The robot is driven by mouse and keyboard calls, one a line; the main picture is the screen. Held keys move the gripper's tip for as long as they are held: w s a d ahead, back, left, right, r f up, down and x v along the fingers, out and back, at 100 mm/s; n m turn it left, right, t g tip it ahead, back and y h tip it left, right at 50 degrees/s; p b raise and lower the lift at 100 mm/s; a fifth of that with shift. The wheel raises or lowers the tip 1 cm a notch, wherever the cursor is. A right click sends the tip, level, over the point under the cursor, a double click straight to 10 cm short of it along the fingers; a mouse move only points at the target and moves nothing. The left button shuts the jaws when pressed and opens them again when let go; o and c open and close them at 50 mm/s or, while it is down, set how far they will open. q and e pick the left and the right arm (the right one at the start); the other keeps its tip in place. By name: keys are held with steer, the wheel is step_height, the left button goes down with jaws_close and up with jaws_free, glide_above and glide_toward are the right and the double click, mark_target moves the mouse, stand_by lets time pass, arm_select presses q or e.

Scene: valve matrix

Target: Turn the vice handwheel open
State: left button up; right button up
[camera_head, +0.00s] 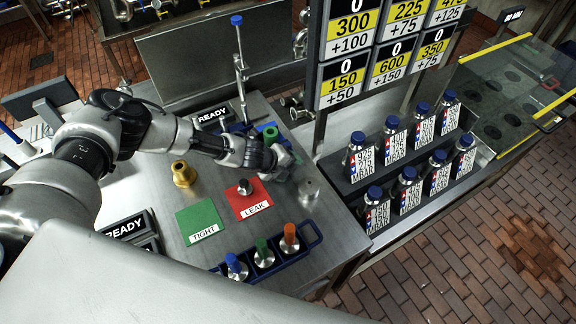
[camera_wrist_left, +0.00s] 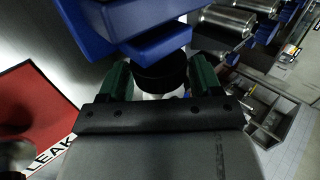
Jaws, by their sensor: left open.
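The vice is blue; its body (camera_wrist_left: 130,30) fills the top of the left wrist view. In the head view a blue part of it (camera_head: 238,127) shows behind my arm, below a tall metal rod with a blue cap (camera_head: 237,22). A black round part (camera_wrist_left: 162,74), apparently the handwheel, sticks out from the vice toward me. My left gripper (camera_wrist_left: 160,82) is open, its green-padded fingers on either side of this black part; contact cannot be told. In the head view the left gripper (camera_head: 271,136) is partly hidden by its own wrist. My right gripper is out of view.
A red LEAK mat (camera_head: 245,203) holds a metal piece; a green TIGHT mat (camera_head: 203,222) is empty. A brass fitting (camera_head: 183,174) and a metal cylinder (camera_head: 309,191) stand nearby. A blue rack (camera_head: 312,237) holds capped valves. A signboard (camera_head: 347,45) and bottle rack (camera_head: 345,190) stand right.

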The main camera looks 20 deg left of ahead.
arm_select(q)
steer(key=shift+c, duration=0.9)
steer(key=c, duration=0.5)
steer(key=shift+s+f+t+h+b, duration=0.25)
steer(key=shift+f+t+h+b, duration=0.15)
steer(key=shift+b, duration=0.35)
steer(key=t+h+b, duration=0.1)
steer(key=b, duration=0.3)
steer(key=shift+f, duration=0.2)
steer(key=shift+t+h+b, duration=0.35)
steer(key=shift+t+h, duration=0.05)
steer(key=shift+r, duration=0.35)
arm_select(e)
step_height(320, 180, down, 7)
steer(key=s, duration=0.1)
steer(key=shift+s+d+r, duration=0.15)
arm_select(q)
steer(key=o, duration=0.7)
